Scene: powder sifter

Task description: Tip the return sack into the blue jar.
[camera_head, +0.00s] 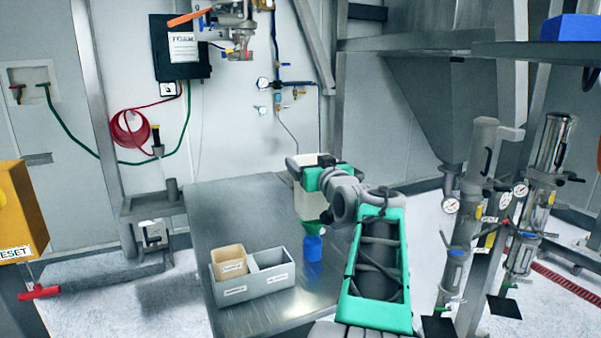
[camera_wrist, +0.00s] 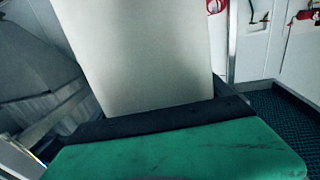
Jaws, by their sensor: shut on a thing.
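My gripper (camera_head: 312,178) is shut on a pale off-white sack (camera_head: 309,204), which I take to be the return sack. Its lower part hangs just above and behind a green funnel (camera_head: 312,227). The funnel sits in the mouth of the blue jar (camera_head: 312,248), which stands on the metal table. In the wrist view the sack (camera_wrist: 140,55) fills the middle as a plain pale face, rising from behind my green and black gripper body. The sack's mouth and my fingertips are hidden, and no powder is visible.
A grey two-part bin (camera_head: 252,287) stands left of the jar, with a tan container (camera_head: 229,262) in its left compartment and the right one seemingly empty. The metal table (camera_head: 225,205) is clear behind the bin. Pipes and gauges (camera_head: 470,200) stand right of my arm.

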